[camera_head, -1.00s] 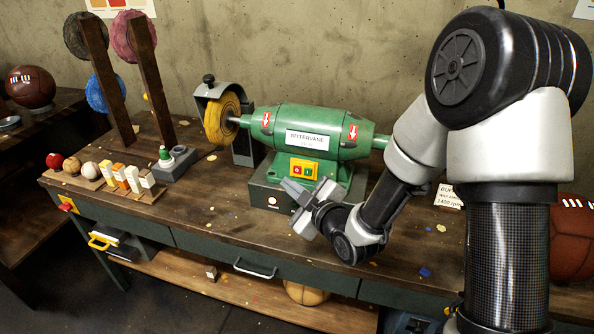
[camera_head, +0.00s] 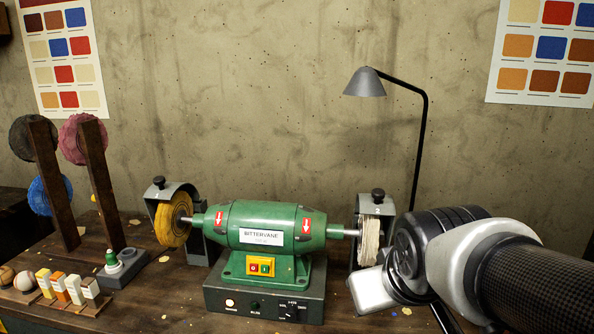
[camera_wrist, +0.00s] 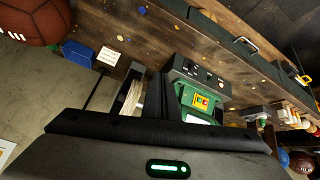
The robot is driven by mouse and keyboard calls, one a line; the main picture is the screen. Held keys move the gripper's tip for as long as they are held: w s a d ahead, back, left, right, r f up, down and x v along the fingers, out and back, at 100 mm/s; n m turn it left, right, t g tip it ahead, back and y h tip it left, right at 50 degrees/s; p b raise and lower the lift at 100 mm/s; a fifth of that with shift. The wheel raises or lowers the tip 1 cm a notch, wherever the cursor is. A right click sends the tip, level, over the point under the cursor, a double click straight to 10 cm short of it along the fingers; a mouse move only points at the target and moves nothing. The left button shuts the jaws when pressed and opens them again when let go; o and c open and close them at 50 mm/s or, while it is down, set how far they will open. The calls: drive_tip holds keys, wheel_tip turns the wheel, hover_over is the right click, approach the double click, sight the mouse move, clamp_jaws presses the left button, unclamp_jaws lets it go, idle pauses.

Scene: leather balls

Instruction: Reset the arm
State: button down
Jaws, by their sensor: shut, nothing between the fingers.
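My arm reaches in from the right edge of the head view. My gripper (camera_head: 372,290) shows there as a pale grey block at the arm's end, in front of the white buffing wheel's lower part. In the wrist view, my gripper (camera_wrist: 160,128) spans the bottom as a dark bar and housing with a green light. It is shut and holds nothing. The green bench grinder (camera_head: 265,228) stands left of my gripper on its grey base. It shows tilted in the wrist view (camera_wrist: 198,100).
The yellow wheel (camera_head: 172,222) and white wheel (camera_head: 369,240) flank the grinder. A black desk lamp (camera_head: 420,140) rises behind my arm. Wax bars (camera_head: 72,288) and wooden posts (camera_head: 100,185) stand left. A brown ball (camera_wrist: 35,20) lies on the bench in the wrist view.

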drive_tip(key=s+r+m+g, duration=0.1)
drive_tip(key=s+m, duration=0.1)
drive_tip(key=s, duration=0.6)
wheel_tip(320, 180, up, 12)
drive_tip(key=p, duration=1.2)
drive_tip(key=shift+d+g, duration=0.3)
drive_tip(key=shift+d, duration=0.05)
drive_tip(key=shift+s, duration=0.1)
